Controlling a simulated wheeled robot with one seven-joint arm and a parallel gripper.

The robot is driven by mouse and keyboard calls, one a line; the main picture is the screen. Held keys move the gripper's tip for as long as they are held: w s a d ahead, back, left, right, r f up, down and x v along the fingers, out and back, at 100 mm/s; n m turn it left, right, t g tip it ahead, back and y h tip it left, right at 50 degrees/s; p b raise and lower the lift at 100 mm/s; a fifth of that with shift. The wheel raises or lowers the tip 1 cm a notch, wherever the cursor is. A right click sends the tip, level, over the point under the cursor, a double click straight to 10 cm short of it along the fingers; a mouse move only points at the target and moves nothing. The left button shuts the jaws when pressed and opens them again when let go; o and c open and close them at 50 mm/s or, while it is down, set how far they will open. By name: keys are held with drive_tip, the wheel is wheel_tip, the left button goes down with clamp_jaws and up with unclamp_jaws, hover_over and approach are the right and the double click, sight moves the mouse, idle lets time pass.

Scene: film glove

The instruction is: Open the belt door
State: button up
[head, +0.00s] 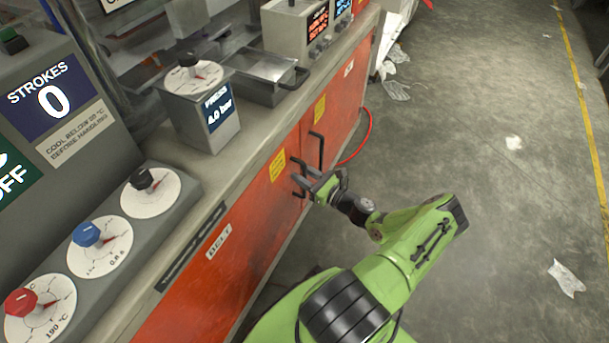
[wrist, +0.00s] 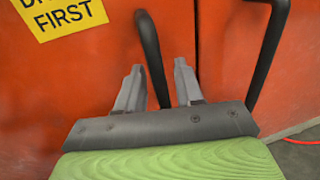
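The belt door (head: 215,262) is an orange-red panel on the front of the machine cabinet, with a "BELT" label (head: 219,241) and a yellow sticker (head: 277,165). Its black bar handle (wrist: 150,50) is near the door's right edge, close to the seam with the neighbouring door. The door looks shut. My gripper (wrist: 158,75) faces the door with its two grey fingers apart, one on each side of the handle. Gaps show between fingers and handle. In the head view my gripper (head: 308,184) is at the handle, partly hiding it.
A second orange door (head: 337,112) with its own black handle (wrist: 268,50) is just right of the seam. A red hose (head: 362,140) curves to the floor beyond. The counter above holds a gauge box (head: 203,105) and a metal tray (head: 262,78). The concrete floor (head: 490,200) is mostly clear.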

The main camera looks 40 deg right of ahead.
clamp_jaws()
